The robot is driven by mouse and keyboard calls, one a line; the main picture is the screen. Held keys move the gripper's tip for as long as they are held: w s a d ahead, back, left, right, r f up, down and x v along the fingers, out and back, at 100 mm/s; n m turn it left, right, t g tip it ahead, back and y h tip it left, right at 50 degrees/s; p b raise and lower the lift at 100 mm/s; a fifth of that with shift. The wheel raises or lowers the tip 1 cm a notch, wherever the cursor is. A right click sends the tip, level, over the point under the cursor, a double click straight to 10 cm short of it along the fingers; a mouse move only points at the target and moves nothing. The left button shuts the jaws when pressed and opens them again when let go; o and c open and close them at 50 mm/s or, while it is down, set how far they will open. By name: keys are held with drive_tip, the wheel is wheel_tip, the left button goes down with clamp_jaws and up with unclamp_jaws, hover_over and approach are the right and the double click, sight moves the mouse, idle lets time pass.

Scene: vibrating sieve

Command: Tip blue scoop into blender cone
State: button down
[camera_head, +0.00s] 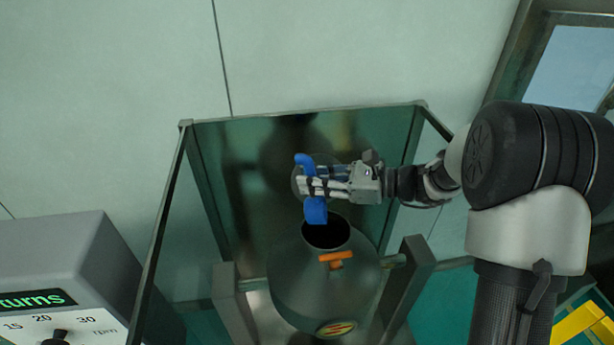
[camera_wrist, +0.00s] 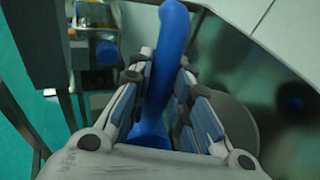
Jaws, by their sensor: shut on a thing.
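The blue scoop (camera_head: 315,210) is in my gripper (camera_head: 312,187), which is shut on its handle. In the head view the scoop's lower end hangs at the upper edge of the dark round opening of the grey blender cone (camera_head: 290,270). Whether it touches the rim I cannot tell. In the wrist view the blue scoop (camera_wrist: 172,45) runs upright between the two fingers of my gripper (camera_wrist: 162,85). The scoop's inside is turned away, so its contents are hidden. An orange handle (camera_head: 337,257) sits on the cone just below the opening.
A frame with dark glassy panels (camera_head: 300,109) surrounds the cone at the back and sides. Grey posts (camera_head: 232,300) stand on both sides of the cone. A grey control box (camera_head: 60,255) with a green display and a dial is at lower left.

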drive_tip(key=a+f+n+h+p, duration=0.2)
drive_tip(key=a+f+h+p, duration=0.4)
drive_tip(key=h+p, duration=0.9)
drive_tip(key=shift+a+f+g+h+p, duration=0.35)
drive_tip(key=shift+a+p, duration=1.45)
drive_tip(key=shift+p, duration=1.3)
drive_tip(key=shift+s+d, duration=0.1)
drive_tip(key=shift+s, duration=0.05)
